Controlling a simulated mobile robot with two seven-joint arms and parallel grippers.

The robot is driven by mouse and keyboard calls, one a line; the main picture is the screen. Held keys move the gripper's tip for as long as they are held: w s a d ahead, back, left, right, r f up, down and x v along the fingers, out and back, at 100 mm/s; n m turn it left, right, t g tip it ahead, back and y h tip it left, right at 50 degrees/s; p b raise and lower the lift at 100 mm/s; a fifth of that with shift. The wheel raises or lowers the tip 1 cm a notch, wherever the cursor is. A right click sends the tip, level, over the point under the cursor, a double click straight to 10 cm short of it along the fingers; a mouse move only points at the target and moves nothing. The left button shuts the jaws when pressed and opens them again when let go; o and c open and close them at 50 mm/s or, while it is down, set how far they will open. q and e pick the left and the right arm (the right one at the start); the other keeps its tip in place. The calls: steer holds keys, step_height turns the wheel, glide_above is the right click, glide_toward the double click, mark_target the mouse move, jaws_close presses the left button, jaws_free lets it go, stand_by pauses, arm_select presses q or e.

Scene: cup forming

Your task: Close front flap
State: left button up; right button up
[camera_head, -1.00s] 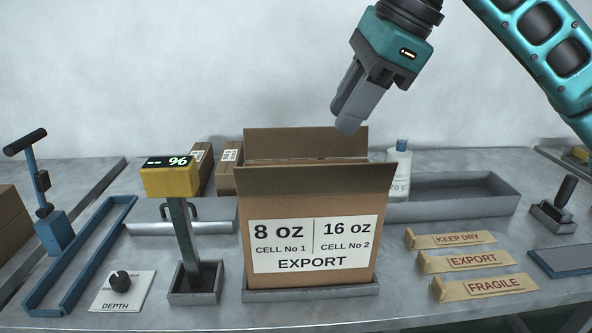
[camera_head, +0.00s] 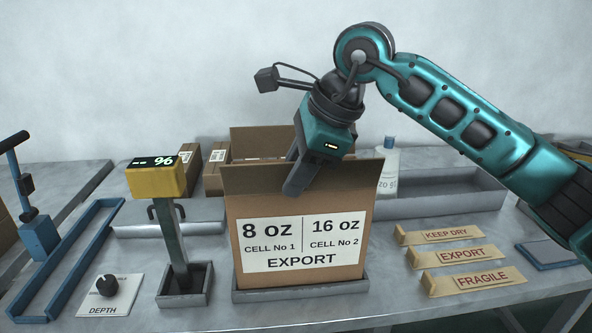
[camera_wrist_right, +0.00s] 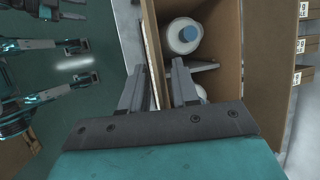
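The brown carton (camera_head: 300,275) stands in the middle of the bench, labelled 8 oz and 16 oz EXPORT. Its front flap (camera_head: 245,178) stands up, leaning slightly toward me. The back flap (camera_head: 252,138) also stands up behind it. My right gripper (camera_head: 296,185) is at the front flap's upper edge, with one finger on the near side. In the right wrist view, the gripper's (camera_wrist_right: 160,88) two fingers are apart, with the flap's edge (camera_wrist_right: 155,40) between them. I cannot tell whether either finger touches the flap. My left gripper is not identifiable.
A white bottle with a blue cap (camera_head: 387,170) stands behind the carton's right side, before a grey tray (camera_head: 450,190). A yellow display post (camera_head: 155,180) stands close at left. The bench in front is narrow.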

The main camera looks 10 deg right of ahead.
jaws_close()
stand_by(0.3)
